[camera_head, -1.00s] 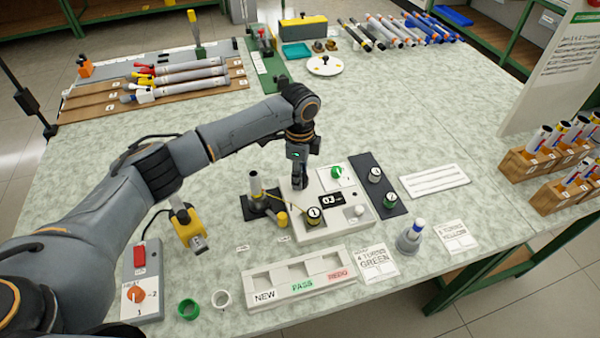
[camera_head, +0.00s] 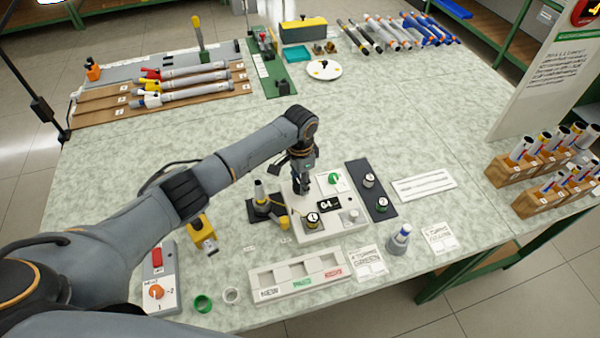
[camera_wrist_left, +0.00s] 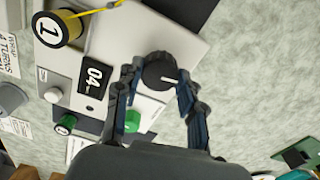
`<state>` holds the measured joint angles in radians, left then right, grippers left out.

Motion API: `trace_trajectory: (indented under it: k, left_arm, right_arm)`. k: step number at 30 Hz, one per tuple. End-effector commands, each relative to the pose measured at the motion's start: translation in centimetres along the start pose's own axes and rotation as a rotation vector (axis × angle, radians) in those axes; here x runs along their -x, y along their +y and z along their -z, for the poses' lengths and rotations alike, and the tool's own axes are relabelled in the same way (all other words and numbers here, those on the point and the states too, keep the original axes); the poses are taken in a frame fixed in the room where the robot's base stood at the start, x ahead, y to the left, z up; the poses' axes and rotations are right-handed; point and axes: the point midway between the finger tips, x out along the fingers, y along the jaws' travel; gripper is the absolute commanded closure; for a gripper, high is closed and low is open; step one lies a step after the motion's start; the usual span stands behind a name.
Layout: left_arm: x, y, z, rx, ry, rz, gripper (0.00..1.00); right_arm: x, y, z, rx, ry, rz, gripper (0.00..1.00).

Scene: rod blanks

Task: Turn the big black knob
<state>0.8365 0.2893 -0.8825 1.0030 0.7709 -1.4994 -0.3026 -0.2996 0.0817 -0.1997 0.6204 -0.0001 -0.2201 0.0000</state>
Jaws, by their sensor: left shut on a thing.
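The big black knob (camera_wrist_left: 158,68) sits on the light grey device box (camera_wrist_left: 190,42) and has a white pointer line, which points right in the left wrist view. My left gripper (camera_wrist_left: 157,82) is shut on the knob, one finger on each side. In the head view my left gripper (camera_head: 300,188) comes down on the back left of the box (camera_head: 345,229) and hides the knob. The black display (camera_head: 330,204) reads 04; it also shows in the left wrist view (camera_wrist_left: 94,80). My right gripper is not in view.
A yellow-black spool marked 1 (camera_head: 312,219) sits on the box, with a yellow strand to a dark stand (camera_head: 262,205) at left. A green button (camera_head: 334,178) is on the box. A black strip (camera_head: 371,187) with two spools lies right. A three-slot tray (camera_head: 297,274) is in front.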

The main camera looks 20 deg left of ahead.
Motion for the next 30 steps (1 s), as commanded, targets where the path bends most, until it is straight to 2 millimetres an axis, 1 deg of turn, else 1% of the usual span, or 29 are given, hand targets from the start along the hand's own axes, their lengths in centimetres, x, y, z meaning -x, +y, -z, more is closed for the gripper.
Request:
trace_trajectory:
  k: [1, 3, 12, 21, 30]
  left_arm:
    - [0.4, 0.1, 0.1, 0.040, 0.001, -0.003, 0.92]
    - [0.4, 0.2, 0.1, 0.099, 0.001, -0.004, 0.92]
    - [0.2, 0.1, 0.1, 0.292, 0.002, -0.001, 0.92]
    - [0.1, 0.1, 0.1, 0.379, 0.002, -0.001, 0.92]
    - [0.0, 0.0, 0.1, 0.391, 0.003, 0.000, 0.92]
  right_arm:
    - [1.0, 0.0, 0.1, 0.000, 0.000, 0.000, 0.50]
    - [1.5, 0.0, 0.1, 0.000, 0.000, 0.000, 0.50]
    - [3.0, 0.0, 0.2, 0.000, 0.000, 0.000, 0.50]
    - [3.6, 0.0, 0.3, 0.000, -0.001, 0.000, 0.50]
    - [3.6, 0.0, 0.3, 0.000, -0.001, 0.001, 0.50]
